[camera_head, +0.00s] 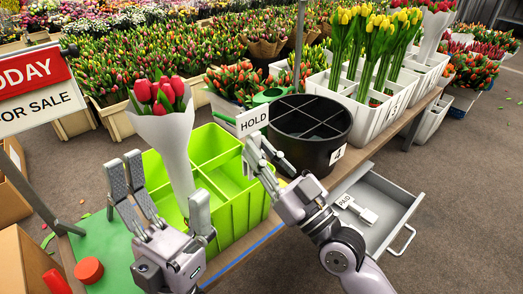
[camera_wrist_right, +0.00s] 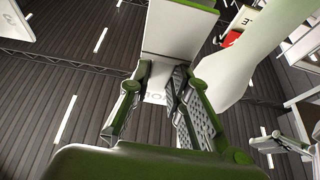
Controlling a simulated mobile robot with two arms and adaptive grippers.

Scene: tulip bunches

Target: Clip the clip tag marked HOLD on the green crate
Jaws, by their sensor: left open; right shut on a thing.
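The clip tag marked HOLD (camera_head: 252,121) is a white plate held upright in my right gripper (camera_head: 258,153), above the far right part of the green crate (camera_head: 238,212). My left gripper (camera_head: 163,185) is open and empty in front of the crate and the bunch. Whether the tag touches the crate's rim cannot be told.
A black divided bucket (camera_head: 310,128) stands right of the crate. An open grey drawer (camera_head: 400,197) holds a tag marked PAID (camera_head: 356,209). White crates of tulips (camera_head: 375,115) stand behind. A red round thing (camera_head: 89,270) lies on the green mat (camera_head: 112,250). A FOR SALE sign (camera_head: 38,90) stands left.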

